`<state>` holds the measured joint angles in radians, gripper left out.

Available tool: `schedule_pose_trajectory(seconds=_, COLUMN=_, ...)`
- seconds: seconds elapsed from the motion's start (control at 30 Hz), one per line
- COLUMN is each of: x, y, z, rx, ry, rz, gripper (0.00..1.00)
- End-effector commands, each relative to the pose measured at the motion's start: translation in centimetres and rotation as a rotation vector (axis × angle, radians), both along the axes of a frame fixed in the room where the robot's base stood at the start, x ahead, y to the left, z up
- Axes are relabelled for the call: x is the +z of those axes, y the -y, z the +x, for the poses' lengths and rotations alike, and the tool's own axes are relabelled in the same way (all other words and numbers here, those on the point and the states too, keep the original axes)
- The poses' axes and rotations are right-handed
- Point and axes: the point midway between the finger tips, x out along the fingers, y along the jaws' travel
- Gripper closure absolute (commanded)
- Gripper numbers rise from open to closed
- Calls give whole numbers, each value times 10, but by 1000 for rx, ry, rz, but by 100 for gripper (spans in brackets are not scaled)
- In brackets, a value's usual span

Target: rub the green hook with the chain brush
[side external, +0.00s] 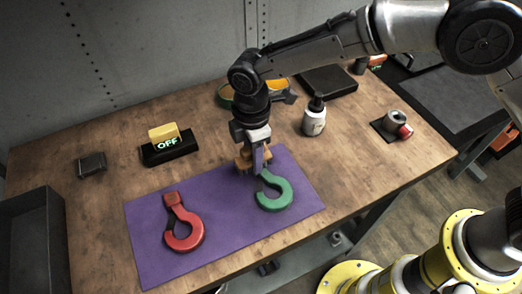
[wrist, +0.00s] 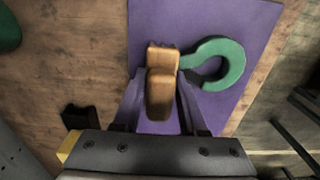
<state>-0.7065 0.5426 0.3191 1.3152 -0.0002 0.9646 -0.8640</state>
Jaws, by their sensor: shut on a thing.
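The green hook (side external: 272,192) lies flat on the right part of the purple mat (side external: 150,245). In the wrist view the green hook (wrist: 228,62) is right of my fingers, its opening toward the lower left. My gripper (side external: 254,163) points down over the hook's shank end. It is shut on the chain brush (side external: 242,160), whose brown wooden body (wrist: 160,92) shows between the fingers in the wrist view (wrist: 160,108). The brush's underside is hidden, and I cannot tell whether it touches the hook.
A red hook (side external: 184,230) lies on the mat's left part. An OFF sign block (side external: 168,148) with a yellow top stands at the back left. A white bottle (side external: 314,120) stands behind right of the mat. A dark bin (side external: 35,240) is at the left edge.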

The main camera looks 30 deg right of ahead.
Motion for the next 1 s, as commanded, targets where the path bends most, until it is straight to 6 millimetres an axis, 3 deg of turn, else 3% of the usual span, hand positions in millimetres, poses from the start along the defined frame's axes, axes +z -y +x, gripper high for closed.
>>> schedule_pose_trajectory(seconds=0.1, x=0, y=-12, z=0, rx=1, ry=0, rz=0, gripper=100)
schedule_pose_trajectory(seconds=0.23, x=22, y=-10, z=0, rx=-1, ry=3, rz=3, gripper=100)
schedule_pose_trajectory(seconds=0.8, x=72, y=-10, z=0, rx=-1, ry=3, rz=2, gripper=100)
schedule_pose_trajectory(seconds=1.0, x=81, y=-9, z=0, rx=-1, ry=1, rz=1, gripper=100)
